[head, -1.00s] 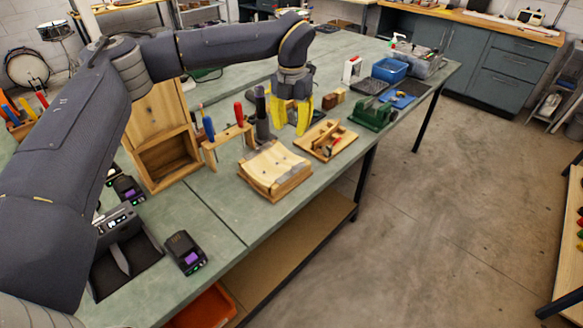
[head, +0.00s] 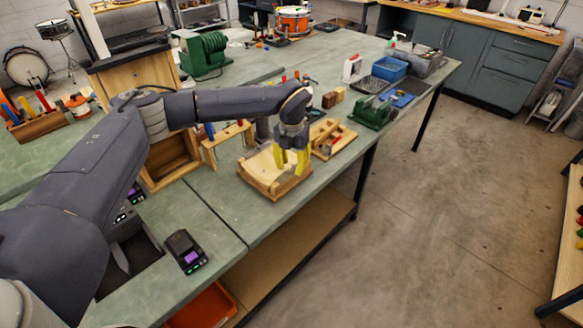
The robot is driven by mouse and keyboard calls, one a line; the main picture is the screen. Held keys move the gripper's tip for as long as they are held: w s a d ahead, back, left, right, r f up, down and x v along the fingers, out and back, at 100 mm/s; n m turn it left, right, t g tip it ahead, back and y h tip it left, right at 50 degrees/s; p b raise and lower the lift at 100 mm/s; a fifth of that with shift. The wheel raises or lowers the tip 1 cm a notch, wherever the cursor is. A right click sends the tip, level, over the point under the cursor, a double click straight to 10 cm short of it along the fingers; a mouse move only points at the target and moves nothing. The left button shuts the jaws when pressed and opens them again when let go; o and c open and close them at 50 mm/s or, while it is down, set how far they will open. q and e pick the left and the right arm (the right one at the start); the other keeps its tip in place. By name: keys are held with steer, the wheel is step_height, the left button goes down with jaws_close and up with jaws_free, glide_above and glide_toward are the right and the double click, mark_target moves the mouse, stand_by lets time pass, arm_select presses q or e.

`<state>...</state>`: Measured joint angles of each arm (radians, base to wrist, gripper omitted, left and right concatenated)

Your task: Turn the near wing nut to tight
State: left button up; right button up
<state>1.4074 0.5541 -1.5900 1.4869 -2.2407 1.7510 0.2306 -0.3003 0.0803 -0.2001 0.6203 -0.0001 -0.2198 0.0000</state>
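The near wing nut is too small or too hidden to make out. A wooden cradle with a pale curved top (head: 258,172) lies on the green bench. My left gripper (head: 291,172) points down over its right part. Its two yellow fingers are apart with a gap between them, so it is open. I cannot tell whether the fingertips touch the cradle or something on it. My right gripper is not in view.
A wooden board with a red-handled clamp (head: 333,141) lies just right of the gripper. A wooden rack (head: 227,137) stands behind the cradle. A green machine (head: 371,112) is farther right. The bench's front edge is close to the cradle.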

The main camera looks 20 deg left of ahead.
arm_select(q)
steer(key=shift+f, duration=0.5)
steer(key=shift+c, duration=0.3)
jaws_close()
